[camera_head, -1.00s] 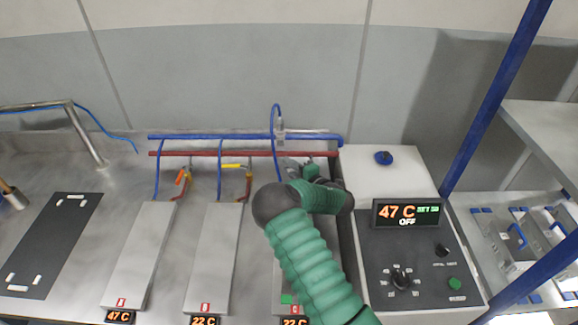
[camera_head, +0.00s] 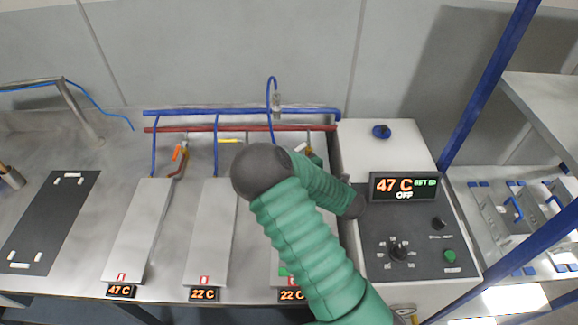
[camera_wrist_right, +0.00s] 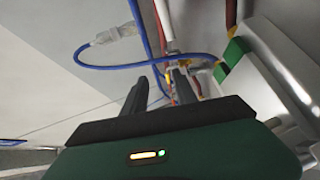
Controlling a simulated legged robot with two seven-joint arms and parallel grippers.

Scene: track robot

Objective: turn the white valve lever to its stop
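The white valve lever (camera_head: 300,147) shows as a short white piece at the right end of the pipes, just above my green arm. In the right wrist view the white lever (camera_wrist_right: 166,26) runs down from the top edge to a brass fitting (camera_wrist_right: 179,62). My right gripper (camera_wrist_right: 161,76) is open, its two dark fingers apart and pointing toward the fitting, with nothing visibly held. The lever lies beyond the fingertips. In the head view my right arm hides most of this gripper and the valve body. My left gripper is in neither view.
An orange valve lever (camera_head: 177,153) and a yellow one (camera_head: 228,141) sit left along the blue pipe (camera_head: 190,112) and red pipe (camera_head: 200,129). A blue hose (camera_wrist_right: 112,66) loops beside my fingers. The control box (camera_head: 410,235) reads 47 C, OFF.

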